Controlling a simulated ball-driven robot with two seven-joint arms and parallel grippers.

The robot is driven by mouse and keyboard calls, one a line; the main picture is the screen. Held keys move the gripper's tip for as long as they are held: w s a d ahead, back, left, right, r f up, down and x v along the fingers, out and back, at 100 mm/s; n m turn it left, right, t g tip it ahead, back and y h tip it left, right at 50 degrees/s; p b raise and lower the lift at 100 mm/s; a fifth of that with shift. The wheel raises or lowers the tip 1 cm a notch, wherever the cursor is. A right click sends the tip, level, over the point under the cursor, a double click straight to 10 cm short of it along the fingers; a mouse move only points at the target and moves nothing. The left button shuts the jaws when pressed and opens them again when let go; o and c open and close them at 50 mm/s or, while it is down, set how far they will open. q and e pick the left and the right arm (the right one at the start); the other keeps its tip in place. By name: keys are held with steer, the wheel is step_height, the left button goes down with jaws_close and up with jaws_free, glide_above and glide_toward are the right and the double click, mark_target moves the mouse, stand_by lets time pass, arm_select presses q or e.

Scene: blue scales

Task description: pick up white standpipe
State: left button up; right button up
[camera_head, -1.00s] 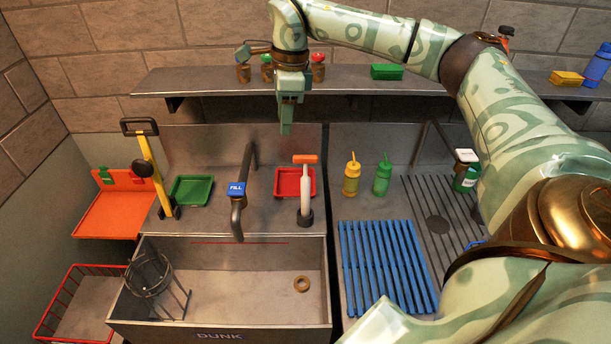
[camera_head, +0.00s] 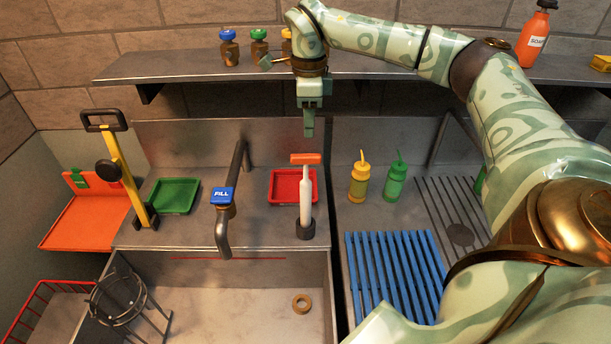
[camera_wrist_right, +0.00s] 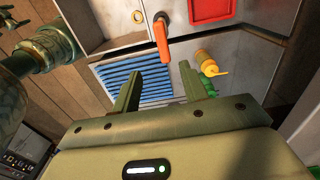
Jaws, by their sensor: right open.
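The white standpipe (camera_head: 305,203) stands upright in a dark round base at the back rim of the sink, with an orange T-handle (camera_head: 305,158) on top. My right gripper (camera_head: 309,132) points down above and a little behind the handle in the head view, apart from it. In the right wrist view the orange handle (camera_wrist_right: 161,38) shows beyond the fingers, and my open right gripper (camera_wrist_right: 160,85) has nothing between its fingers. Most of the white pipe is hidden behind the handle there. My left gripper is not in view.
A red tray (camera_head: 283,199) lies just behind the standpipe. A tap with a blue FILL label (camera_head: 222,196) stands to its left. Yellow (camera_head: 359,180) and green (camera_head: 395,182) bottles and a blue slatted rack (camera_head: 393,275) are to the right. A shelf (camera_head: 180,68) runs behind.

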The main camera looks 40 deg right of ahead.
glide_above(306, 155)
steer(key=f, duration=0.3)
steer(key=s+f, duration=0.1)
steer(key=f, duration=0.1)
steer(key=shift+f+b, duration=0.25)
steer(key=shift+b, duration=0.05)
steer(key=f, duration=0.3)
steer(key=w+f, duration=0.1)
steer(key=f, duration=0.2)
steer(key=shift+w, duration=0.1)
jaws_close()
